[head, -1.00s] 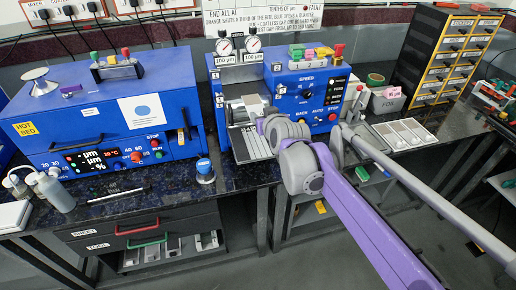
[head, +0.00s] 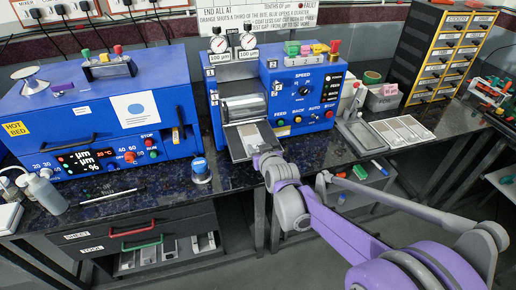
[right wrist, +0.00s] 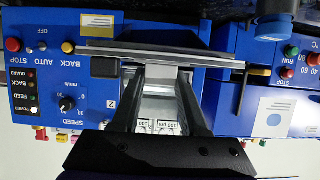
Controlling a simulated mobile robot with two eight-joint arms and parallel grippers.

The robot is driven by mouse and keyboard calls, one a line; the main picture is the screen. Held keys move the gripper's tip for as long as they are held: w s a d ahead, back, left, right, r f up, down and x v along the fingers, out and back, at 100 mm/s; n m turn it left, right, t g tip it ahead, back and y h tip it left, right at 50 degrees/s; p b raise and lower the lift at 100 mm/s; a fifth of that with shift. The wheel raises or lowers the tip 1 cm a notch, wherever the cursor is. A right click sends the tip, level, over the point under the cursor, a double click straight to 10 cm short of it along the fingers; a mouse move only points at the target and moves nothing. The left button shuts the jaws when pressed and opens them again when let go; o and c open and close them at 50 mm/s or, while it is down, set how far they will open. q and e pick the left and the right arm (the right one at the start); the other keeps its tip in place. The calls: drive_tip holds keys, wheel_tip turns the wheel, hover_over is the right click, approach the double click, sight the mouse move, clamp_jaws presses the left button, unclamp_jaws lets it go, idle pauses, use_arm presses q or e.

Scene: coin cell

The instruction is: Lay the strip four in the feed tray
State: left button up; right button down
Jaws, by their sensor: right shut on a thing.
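The feed tray (head: 237,151) is the metal tray at the front of the blue roll press, below its roller. My right gripper (right wrist: 175,82) reaches in over the tray's front right side. In the right wrist view, its two dark fingers are shut on a pale grey piece (right wrist: 179,76), which looks like the strip. No number can be read on it. In the head view my own wrist hides the fingertips and most of the held piece. I cannot tell whether the strip touches the tray. My left gripper is in neither view.
The blue roll press (head: 290,105) stands behind the tray, with two dials on top. A blue hot-bed machine (head: 100,110) is at left, with a blue-capped pot (head: 201,170) between. At right are a small scale (head: 360,137) and a pale tray with compartments (head: 402,131).

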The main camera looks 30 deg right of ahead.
drive_tip(key=shift+c, duration=2.2)
unclamp_jaws()
drive_tip(key=shift+f, duration=0.1)
drive_tip(key=shift+r, duration=0.25)
drive_tip(key=p+v, duration=0.2)
drive_tip(key=v, duration=1)
drive_tip(key=s+a+f+n+g+y, duration=0.1)
drive_tip(key=s+a+f+g, duration=0.1)
drive_tip(key=s+a+f, duration=0.2)
drive_tip(key=s+a+f+g+y, duration=0.1)
drive_tip(key=s+a+f+g, duration=0.2)
drive_tip(key=s, duration=0.6)
drive_tip(key=s+a+f+n+g+y, duration=0.1)
drive_tip(key=s+a+f+g, duration=0.2)
drive_tip(key=s+a+f, duration=0.2)
drive_tip(key=shift+s+a+f+n, duration=0.3)
drive_tip(key=shift+s+f, duration=0.05)
drive_tip(key=shift+s, duration=0.5)
